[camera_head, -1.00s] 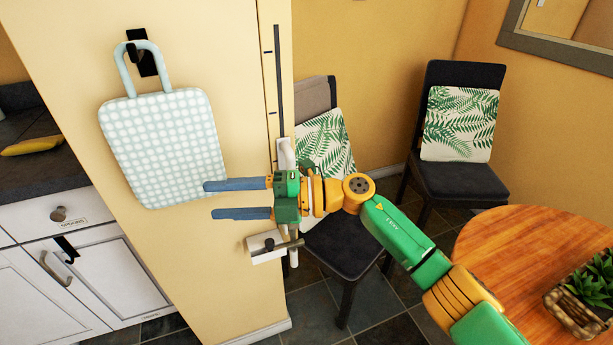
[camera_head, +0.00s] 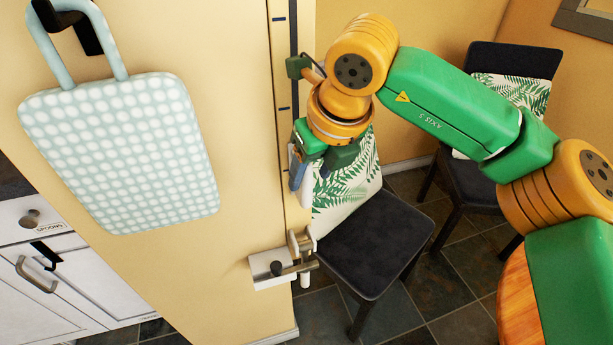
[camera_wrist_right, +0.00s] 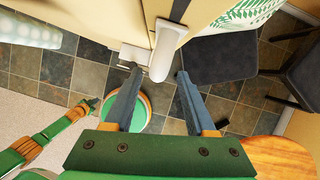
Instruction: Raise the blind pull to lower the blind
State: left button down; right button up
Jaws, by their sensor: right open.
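The blind pull is a pale upright cylinder by the edge of the wall. In the right wrist view the pull (camera_wrist_right: 163,58) lies ahead, between the lines of my two open blue fingers. My right gripper (camera_head: 298,180) points down along the wall edge and hides much of the pull in the head view. The wrist view shows the right gripper (camera_wrist_right: 158,75) open; whether its fingers touch the pull is hard to tell. A dark vertical track (camera_head: 294,40) with tick marks beside it runs above. The blind itself is not visible.
A white wall bracket (camera_head: 262,270) with a grey bar sticks out below the gripper. A dotted bag-shaped item (camera_head: 120,150) hangs left on a black hook. A dark chair (camera_head: 375,235) with a leaf-print cushion stands close behind. A round wooden table (camera_head: 515,310) is lower right.

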jog(key=x, duration=0.2)
jog(key=shift+s+a+f, duration=0.1)
jog(key=shift+a+f, duration=0.05)
jog(key=shift+f, duration=0.2)
jog(key=shift+w+a+f, duration=0.1)
jog(key=shift+w+f, duration=0.2)
jog(key=shift+f, duration=0.2)
jog(key=shift+s, duration=0.1)
grip_shut()
jog(key=shift+r, duration=0.1)
dwell(0.5)
